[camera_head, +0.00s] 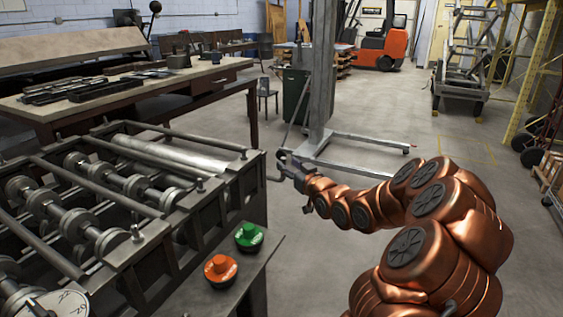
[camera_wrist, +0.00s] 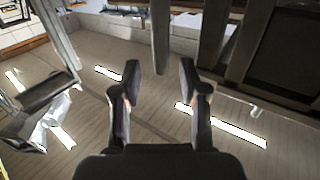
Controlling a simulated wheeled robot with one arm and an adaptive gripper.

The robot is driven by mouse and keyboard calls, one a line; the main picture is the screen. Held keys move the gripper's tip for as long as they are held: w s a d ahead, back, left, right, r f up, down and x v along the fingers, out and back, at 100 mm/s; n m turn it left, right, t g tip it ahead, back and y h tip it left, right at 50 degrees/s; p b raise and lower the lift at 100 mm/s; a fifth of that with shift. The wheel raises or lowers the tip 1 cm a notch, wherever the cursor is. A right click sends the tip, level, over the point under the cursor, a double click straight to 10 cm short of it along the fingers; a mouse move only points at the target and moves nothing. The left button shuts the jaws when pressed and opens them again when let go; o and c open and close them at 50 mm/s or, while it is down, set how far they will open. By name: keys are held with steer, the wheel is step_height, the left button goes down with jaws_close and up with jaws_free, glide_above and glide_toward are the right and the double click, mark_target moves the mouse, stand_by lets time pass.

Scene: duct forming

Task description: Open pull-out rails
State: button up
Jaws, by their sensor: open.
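The duct forming machine (camera_head: 160,250) fills the lower left of the head view, with long bars and rollers across its top. I cannot tell which of its parts are the pull-out rails. My gripper (camera_head: 281,166) is just right of the machine's far right corner, at about the height of its top.
A green button (camera_head: 249,236) and an orange button (camera_head: 220,268) sit on a ledge at the machine's right side. A grey post on a floor base (camera_head: 340,150) stands behind my gripper. A workbench (camera_head: 120,105) is behind the machine. Floor to the right is open.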

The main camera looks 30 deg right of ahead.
mark_target(285, 162)
steer(key=shift+w, duration=1.65)
steer(key=shift+c, duration=0.2)
jaws_close()
